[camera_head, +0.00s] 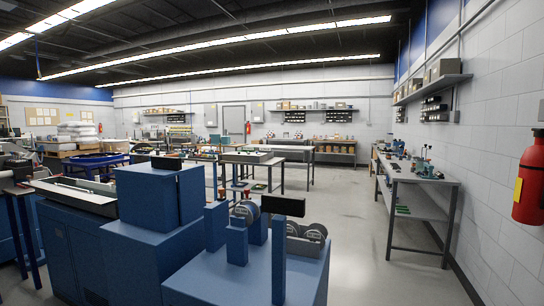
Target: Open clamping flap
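Neither of my grippers shows in the head view. I cannot make out a clamping flap or a pellet drum for certain. A blue machine (215,279) fills the lower middle, with blue upright posts on its top. A black rectangular panel (282,206) sits on one of these posts. Round grey gauge-like parts (246,211) are beside the posts. A tall blue cabinet (160,200) stands to the left.
A long machine bed (72,196) lies at the left. A workbench (420,180) with small items runs along the right wall. A red fire extinguisher (531,186) hangs at the right edge. Grey floor (380,272) is clear between the blue machine and the bench.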

